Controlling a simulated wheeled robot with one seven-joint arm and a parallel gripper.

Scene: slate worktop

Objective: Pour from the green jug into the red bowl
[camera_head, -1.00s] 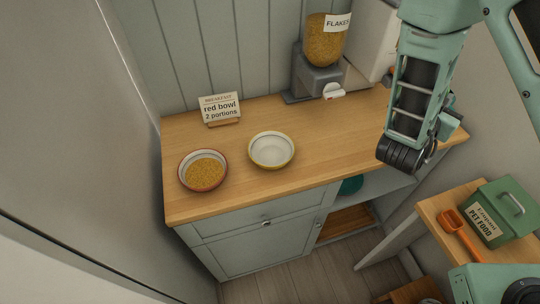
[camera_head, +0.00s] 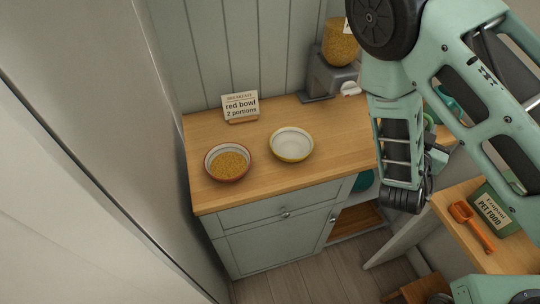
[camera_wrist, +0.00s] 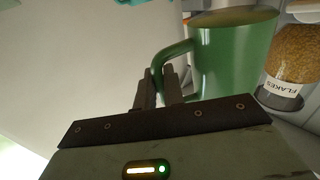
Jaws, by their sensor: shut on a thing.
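The green jug (camera_wrist: 235,60) fills the upper right of the wrist view. My gripper (camera_wrist: 160,85) is shut on its handle, with the fingers at the handle on the jug's left side. A dull tan face shows at the jug's upper end in the picture; I cannot tell how full it is. In the head view my arm hides most of the gripper and jug. The red bowl (camera_head: 231,180) stands upright on the worktop at the left and holds golden flakes. The jug is well to the right of it.
A yellow-rimmed bowl (camera_head: 291,159), empty, stands just right of the red one. A card (camera_head: 240,107) behind reads "red bowl 2 portions". A flakes dispenser (camera_head: 341,45) stands at the back. A pet food box (camera_head: 495,212) and orange scoop (camera_head: 472,225) are lower right.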

